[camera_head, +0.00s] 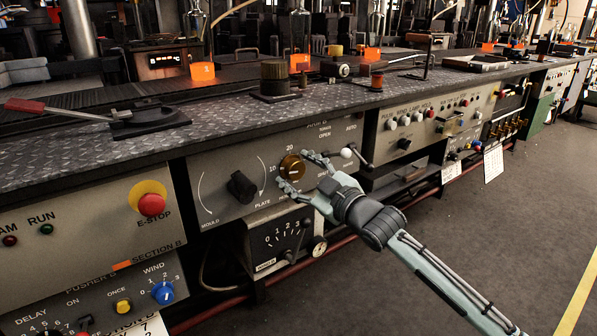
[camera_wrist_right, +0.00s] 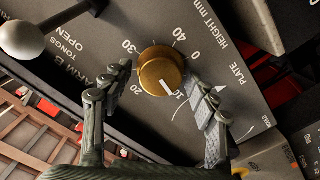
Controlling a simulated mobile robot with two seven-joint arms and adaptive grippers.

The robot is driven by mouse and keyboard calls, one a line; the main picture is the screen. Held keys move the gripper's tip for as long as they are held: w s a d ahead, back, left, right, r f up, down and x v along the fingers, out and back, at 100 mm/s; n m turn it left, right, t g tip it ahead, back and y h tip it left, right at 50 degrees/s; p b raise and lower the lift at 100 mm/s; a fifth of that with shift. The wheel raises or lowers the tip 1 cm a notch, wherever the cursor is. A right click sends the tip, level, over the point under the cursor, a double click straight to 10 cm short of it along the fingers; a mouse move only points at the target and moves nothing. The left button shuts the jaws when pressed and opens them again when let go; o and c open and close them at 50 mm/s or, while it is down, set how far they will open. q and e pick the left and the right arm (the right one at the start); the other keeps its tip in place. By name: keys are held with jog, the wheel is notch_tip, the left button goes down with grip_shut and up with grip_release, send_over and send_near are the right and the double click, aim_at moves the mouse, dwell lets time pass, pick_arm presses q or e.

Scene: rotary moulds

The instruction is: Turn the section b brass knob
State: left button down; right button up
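In the right wrist view the brass knob (camera_wrist_right: 160,72) has a white pointer mark aimed near the 10. My right gripper (camera_head: 293,170) reaches in from the lower right, with one finger on each side of the knob. In the right wrist view the right gripper (camera_wrist_right: 162,77) is open, with a small gap between each finger and the knob. My left gripper is not in view.
A black knob (camera_head: 242,187) is left of the brass one. A white-balled lever (camera_head: 347,153) is close on the right. A small 0-to-3 gauge panel (camera_head: 285,240) lies below. A red E-stop button (camera_head: 151,204) is farther left. The floor at right is clear.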

jog(key=v, duration=1.2)
jog(key=shift+f, duration=0.1)
